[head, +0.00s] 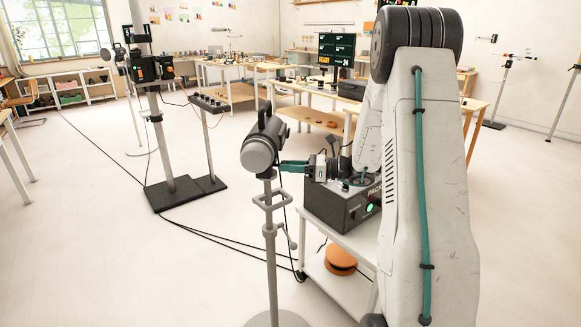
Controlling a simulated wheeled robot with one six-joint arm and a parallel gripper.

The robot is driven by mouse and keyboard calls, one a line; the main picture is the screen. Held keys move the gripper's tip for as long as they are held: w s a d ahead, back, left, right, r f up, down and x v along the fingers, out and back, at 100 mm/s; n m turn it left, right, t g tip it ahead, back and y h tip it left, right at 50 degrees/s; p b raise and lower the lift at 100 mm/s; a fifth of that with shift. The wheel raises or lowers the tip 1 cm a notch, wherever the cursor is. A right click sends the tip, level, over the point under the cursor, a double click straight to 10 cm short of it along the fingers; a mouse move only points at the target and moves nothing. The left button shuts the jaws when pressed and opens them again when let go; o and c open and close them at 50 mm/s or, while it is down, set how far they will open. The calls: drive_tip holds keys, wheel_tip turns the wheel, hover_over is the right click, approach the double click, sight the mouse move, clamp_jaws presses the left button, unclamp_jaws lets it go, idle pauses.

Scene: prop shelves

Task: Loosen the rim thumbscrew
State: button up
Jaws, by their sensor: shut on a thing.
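A lamp head (259,150) with a grey drum-shaped front and a black body sits on top of a grey upright stand (270,255). My gripper (284,166) comes in from the right with its teal fingers level, and the tips meet the right side of the lamp's rim. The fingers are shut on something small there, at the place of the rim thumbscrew. The thumbscrew itself is too small and too covered by the fingertips to make out.
A dark power pack (345,205) with a green light stands on a white cart (345,250) under my arm. An orange round object (341,261) lies on its lower shelf. Cables cross the floor.

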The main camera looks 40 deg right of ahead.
drive_tip(key=shift+m, duration=14.8)
drive_tip(key=o, duration=1)
